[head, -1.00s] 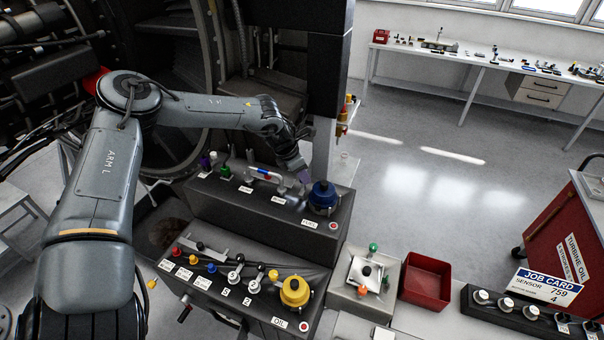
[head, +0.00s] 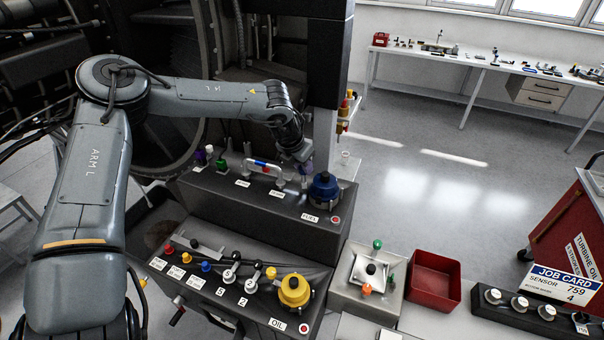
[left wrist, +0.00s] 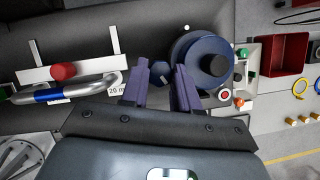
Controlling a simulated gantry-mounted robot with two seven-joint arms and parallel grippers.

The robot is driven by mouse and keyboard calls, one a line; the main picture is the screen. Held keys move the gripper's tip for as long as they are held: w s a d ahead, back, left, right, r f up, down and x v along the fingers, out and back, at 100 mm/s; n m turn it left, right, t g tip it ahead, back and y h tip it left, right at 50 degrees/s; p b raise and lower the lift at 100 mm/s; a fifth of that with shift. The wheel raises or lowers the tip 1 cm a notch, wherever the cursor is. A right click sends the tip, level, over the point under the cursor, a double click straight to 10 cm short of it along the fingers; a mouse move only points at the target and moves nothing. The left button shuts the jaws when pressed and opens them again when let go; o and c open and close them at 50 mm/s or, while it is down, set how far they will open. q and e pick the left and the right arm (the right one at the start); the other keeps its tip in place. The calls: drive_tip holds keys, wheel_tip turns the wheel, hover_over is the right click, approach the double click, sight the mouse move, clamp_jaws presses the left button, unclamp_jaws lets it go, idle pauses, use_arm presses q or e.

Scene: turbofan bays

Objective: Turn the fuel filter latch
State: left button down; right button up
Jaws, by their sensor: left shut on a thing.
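The fuel filter is a dark blue round canister (head: 323,190) at the right end of the upper black panel, behind the FUEL label. In the left wrist view the filter (left wrist: 190,58) fills the upper right, with a dark cap. A small blue faceted knob (left wrist: 160,72), apparently the latch, stands beside it between my purple fingers. My left gripper (head: 306,170) is at the filter's back left in the head view. In the left wrist view the left gripper (left wrist: 161,88) is shut on the knob. In the head view the knob is hidden. My right gripper is not in view.
A handle with a blue section (head: 262,163) stands on the panel left of the filter. A lower panel carries a yellow OIL filter (head: 294,291) and several small knobs. A red bin (head: 433,276) and a white tray (head: 369,272) lie to the right.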

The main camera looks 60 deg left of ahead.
use_arm(q)
drive_tip(key=n+b, duration=0.1)
drive_tip(key=n+y+b, duration=0.1)
drive_tip(key=n, duration=0.1)
drive_tip(key=shift+f+g+b, duration=0.3)
drive_tip(key=n+b, duration=0.1)
drive_tip(key=n+g+y+b, duration=0.1)
drive_tip(key=n, duration=0.1)
drive_tip(key=shift+w+d+r+n, duration=0.1)
drive_tip(key=shift+w+d+n, duration=0.05)
drive_tip(key=shift+n, duration=0.15)
drive_tip(key=n+g+b, duration=0.1)
drive_tip(key=n, duration=0.1)
drive_tip(key=shift+n+y+b, duration=0.3)
drive_tip(key=shift+w+r+n+g+b, duration=0.15)
drive_tip(key=shift+n+g+b, duration=0.3)
drive_tip(key=shift+n, duration=1.05)
drive_tip(key=c, duration=0.8)
unclamp_jaws()
drive_tip(key=shift+c, duration=0.2)
drive_tip(key=shift+r, duration=0.1)
